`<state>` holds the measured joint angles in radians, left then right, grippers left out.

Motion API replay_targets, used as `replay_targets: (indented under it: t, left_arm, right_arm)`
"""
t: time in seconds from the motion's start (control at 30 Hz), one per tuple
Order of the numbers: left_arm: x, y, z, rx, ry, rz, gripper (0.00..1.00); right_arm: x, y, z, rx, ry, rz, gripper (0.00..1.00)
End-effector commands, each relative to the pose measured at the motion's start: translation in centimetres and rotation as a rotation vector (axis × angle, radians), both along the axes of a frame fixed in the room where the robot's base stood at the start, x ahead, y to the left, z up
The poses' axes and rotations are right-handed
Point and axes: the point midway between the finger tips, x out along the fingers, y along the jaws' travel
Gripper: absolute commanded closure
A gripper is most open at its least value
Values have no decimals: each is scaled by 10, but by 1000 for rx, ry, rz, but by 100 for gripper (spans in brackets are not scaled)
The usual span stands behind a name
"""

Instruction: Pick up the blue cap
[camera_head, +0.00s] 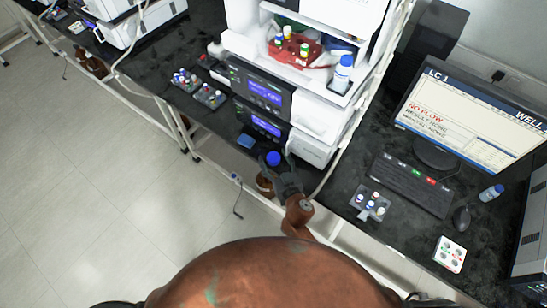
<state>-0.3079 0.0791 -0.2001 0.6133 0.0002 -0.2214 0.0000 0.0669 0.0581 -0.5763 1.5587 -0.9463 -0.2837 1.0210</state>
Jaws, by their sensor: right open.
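A round blue cap (273,158) is near the front edge of the black bench, below the stacked instruments. My right gripper (277,163) is open, with its dark fingers on either side of the blue cap. Whether the fingers touch the cap cannot be told from this view. My left gripper is not in view.
The instrument stack (262,92) rises close behind. A blue-capped bottle (343,74) stands on the stack. A keyboard (412,184) and vial rack (370,203) are right.

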Motion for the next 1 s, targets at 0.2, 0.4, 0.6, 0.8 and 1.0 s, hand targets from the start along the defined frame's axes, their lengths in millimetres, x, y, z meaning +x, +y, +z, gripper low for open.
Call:
replay_targets:
  t: [0.2, 0.4, 0.6, 0.8, 1.0]
  left_arm:
    - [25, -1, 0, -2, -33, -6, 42]
    - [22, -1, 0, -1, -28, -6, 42]
    - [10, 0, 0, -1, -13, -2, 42]
    - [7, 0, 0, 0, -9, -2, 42]
    - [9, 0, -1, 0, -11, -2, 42]
  right_arm:
    - [5, 2, -1, 1, 1, 0, 38]
    - [4, 2, -1, 1, 0, 0, 46]
    - [4, 2, -1, 1, 0, 0, 60]
    - [4, 2, -1, 1, 0, 0, 70]
    - [4, 2, -1, 1, 0, 0, 73]
